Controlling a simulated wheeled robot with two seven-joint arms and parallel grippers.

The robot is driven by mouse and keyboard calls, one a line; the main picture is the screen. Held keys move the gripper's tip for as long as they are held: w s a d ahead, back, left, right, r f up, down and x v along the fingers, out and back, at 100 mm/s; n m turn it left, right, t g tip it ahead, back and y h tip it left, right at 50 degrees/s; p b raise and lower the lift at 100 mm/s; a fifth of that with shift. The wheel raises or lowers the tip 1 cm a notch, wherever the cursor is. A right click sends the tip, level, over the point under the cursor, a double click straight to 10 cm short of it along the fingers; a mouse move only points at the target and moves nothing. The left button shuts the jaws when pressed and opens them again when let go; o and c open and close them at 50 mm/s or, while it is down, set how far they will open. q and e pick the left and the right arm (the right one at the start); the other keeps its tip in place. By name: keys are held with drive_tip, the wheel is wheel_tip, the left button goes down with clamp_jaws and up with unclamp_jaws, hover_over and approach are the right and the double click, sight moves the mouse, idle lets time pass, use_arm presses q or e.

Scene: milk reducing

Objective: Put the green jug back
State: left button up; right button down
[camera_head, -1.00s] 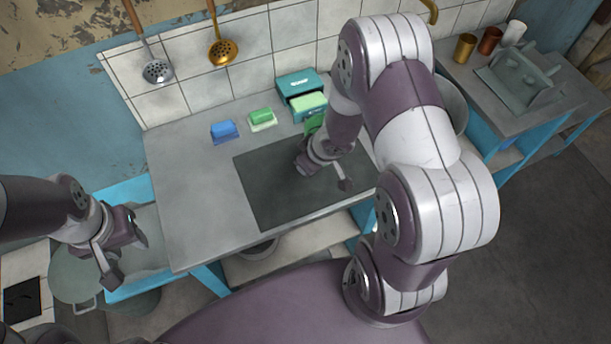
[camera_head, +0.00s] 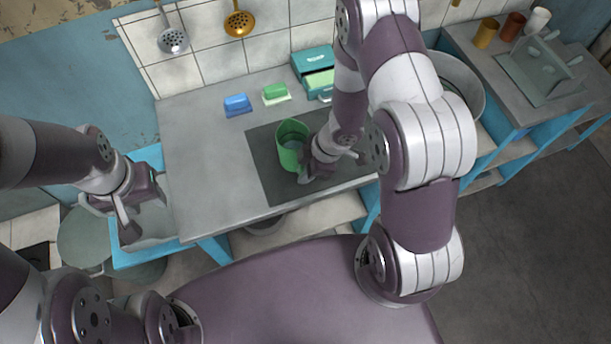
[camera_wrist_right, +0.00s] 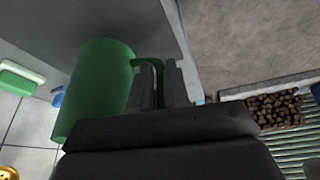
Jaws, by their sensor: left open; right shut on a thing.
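The green jug (camera_head: 289,150) is upright over the dark mat (camera_head: 265,175) on the counter; I cannot tell whether it touches the mat. My right gripper (camera_head: 306,168) is at the jug's right side, partly hidden by its own wrist. In the right wrist view, the jug (camera_wrist_right: 98,85) is left of the fingers (camera_wrist_right: 163,84), which are shut on its handle (camera_wrist_right: 150,63). My left gripper (camera_head: 128,212) is open and empty, left of the counter.
A blue soap block (camera_head: 237,104), a green soap block (camera_head: 275,93) and a teal box (camera_head: 313,62) stand at the back of the counter. A large metal pot (camera_head: 465,85) is to the right. The counter's left part (camera_head: 200,165) is clear.

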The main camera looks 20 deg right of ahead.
wheel_tip(320, 180, down, 3)
drive_tip(key=shift+s+f+b, duration=0.1)
drive_tip(key=shift+f+b, duration=0.05)
drive_tip(key=shift+b, duration=0.15)
drive_tip(key=shift+f, duration=0.25)
drive_tip(key=c, duration=1.1)
unclamp_jaws()
drive_tip(key=shift+f, duration=0.1)
